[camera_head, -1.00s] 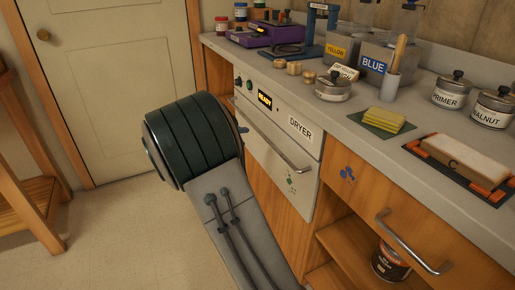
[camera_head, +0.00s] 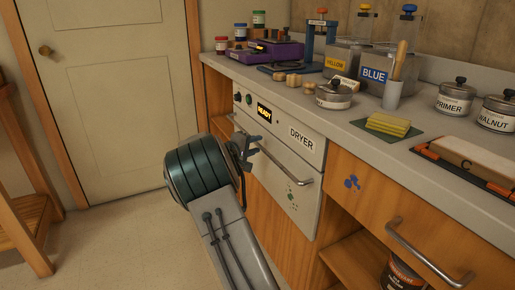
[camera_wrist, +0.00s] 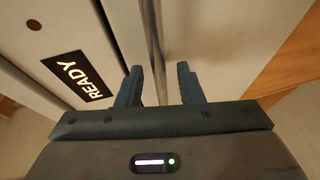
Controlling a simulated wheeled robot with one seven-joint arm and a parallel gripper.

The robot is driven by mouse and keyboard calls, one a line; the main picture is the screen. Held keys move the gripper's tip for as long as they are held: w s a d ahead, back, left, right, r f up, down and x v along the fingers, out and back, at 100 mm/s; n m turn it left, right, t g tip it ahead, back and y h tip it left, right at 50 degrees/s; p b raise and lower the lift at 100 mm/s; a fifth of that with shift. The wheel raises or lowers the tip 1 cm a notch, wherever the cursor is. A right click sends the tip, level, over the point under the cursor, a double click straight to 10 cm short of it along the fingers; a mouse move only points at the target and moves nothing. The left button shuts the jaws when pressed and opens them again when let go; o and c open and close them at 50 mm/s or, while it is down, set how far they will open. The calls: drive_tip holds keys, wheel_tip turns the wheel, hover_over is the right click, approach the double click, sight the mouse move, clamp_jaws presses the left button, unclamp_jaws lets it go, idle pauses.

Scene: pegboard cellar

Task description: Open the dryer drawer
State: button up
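The dryer drawer (camera_head: 298,193) is a white front panel labelled DRYER under the counter, and it looks closed. Its metal bar handle (camera_head: 290,170) runs across the front; my arm and gripper hide part of its left side. My gripper (camera_head: 247,150) is in front of the handle's left part. In the wrist view my gripper (camera_wrist: 160,84) is open, its two dark fingers apart. The handle bar (camera_wrist: 156,45) lies in line with the gap between the fingers. I cannot tell whether either finger touches it. The READY display (camera_wrist: 77,76) is left of the fingers.
Open floor (camera_head: 115,235) lies left, before a closed door (camera_head: 110,95).

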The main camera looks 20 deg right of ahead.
drive_tip(key=shift+x, duration=0.8)
clamp_jaws()
